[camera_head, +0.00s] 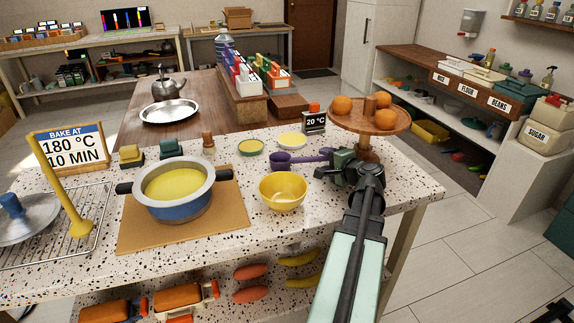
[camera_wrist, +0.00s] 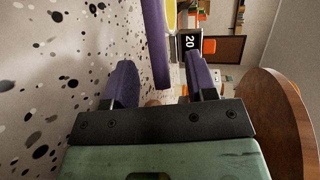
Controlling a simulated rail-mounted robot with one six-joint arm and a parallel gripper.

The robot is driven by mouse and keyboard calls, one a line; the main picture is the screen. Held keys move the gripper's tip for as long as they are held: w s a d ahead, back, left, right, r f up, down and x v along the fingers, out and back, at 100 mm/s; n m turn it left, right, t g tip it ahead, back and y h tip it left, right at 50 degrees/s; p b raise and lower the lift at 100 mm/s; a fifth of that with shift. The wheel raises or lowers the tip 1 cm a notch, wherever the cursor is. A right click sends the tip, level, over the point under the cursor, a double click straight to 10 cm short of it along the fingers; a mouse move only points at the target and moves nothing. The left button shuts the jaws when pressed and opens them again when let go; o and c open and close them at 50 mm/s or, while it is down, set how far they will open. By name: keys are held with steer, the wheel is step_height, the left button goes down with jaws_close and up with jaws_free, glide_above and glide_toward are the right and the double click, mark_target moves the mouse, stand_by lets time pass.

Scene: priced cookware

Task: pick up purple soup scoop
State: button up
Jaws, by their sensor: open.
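The purple soup scoop (camera_head: 300,158) lies on the speckled counter, its cup at the left and its handle pointing right toward my gripper (camera_head: 330,164). In the wrist view its purple handle (camera_wrist: 159,42) comes down from the top edge and ends between my two open fingers. I see gaps between the handle and both fingers, so nothing is held. My gripper is low over the counter, with the counter surface along the left of the wrist view. The scoop's cup is not clear in the wrist view.
A yellow bowl (camera_head: 283,191) stands just left of my gripper. A wooden stand (camera_head: 369,121) with oranges is close behind and right, its round top near in the wrist view (camera_wrist: 268,115). A blue pot (camera_head: 180,208) is farther left.

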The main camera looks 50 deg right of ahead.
steer(key=x, duration=0.2)
steer(key=shift+w+f, duration=0.15)
steer(key=shift+w, duration=0.1)
jaws_close()
